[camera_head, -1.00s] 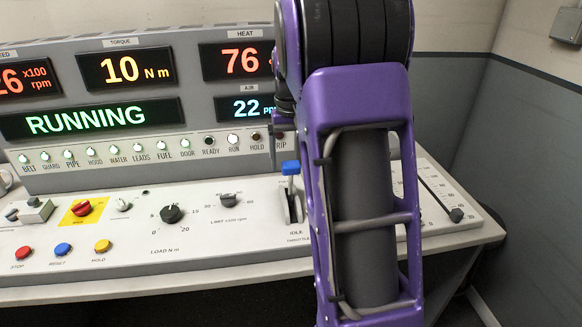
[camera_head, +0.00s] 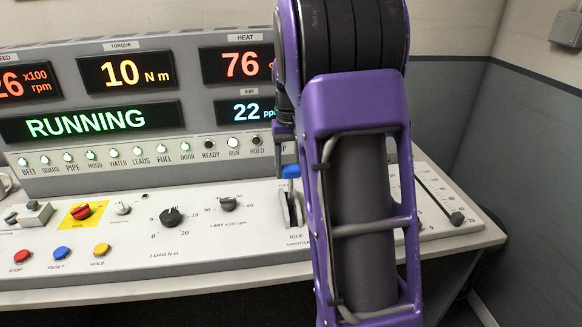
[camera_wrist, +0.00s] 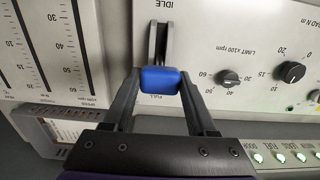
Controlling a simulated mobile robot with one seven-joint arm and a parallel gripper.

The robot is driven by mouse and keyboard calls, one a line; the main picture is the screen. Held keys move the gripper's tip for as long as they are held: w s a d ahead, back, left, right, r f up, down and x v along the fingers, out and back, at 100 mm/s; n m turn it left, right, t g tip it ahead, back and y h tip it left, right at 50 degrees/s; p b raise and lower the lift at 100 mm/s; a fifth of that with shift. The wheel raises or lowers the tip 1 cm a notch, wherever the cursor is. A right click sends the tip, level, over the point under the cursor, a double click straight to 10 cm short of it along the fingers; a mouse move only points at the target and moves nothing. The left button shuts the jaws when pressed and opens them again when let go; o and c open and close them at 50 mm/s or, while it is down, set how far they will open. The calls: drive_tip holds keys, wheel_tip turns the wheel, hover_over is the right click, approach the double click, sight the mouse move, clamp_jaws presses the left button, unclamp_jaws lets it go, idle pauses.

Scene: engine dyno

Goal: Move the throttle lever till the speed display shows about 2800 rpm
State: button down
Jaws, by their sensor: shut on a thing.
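The throttle lever has a blue knob (camera_wrist: 160,80), which sits between my gripper's fingers (camera_wrist: 160,92) in the wrist view; my gripper is shut on it. The lever's slot (camera_wrist: 158,42) runs between the marks IDLE and FULL. In the head view the blue knob (camera_head: 291,171) shows just left of my purple arm, and my gripper is mostly hidden there. The speed display (camera_head: 27,82) at the left edge is cut off; it shows a digit that reads 6, with a partly cut 2 before it, and "x100 rpm".
The status display (camera_head: 90,121) reads RUNNING, the torque display (camera_head: 126,70) 10 N m. A load knob (camera_head: 171,216) and a limit knob (camera_head: 228,204) stand left of the lever. Red, blue and yellow buttons (camera_head: 60,252) line the front. A slider (camera_head: 456,218) is at right.

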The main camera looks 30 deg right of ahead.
drive_tip(key=shift+r, duration=0.15)
drive_tip(key=shift+w+r+p, duration=0.1)
drive_tip(key=shift+w+p, duration=0.1)
drive_tip(key=shift+p, duration=0.35)
drive_tip(key=shift+w+d, duration=0.1)
drive_tip(key=shift+w, duration=0.15)
drive_tip(key=shift+c, duration=1)
unclamp_jaws()
wheel_tip(320, 180, up, 17)
drive_tip(key=p, duration=0.3)
drive_tip(key=shift+r, duration=0.15)
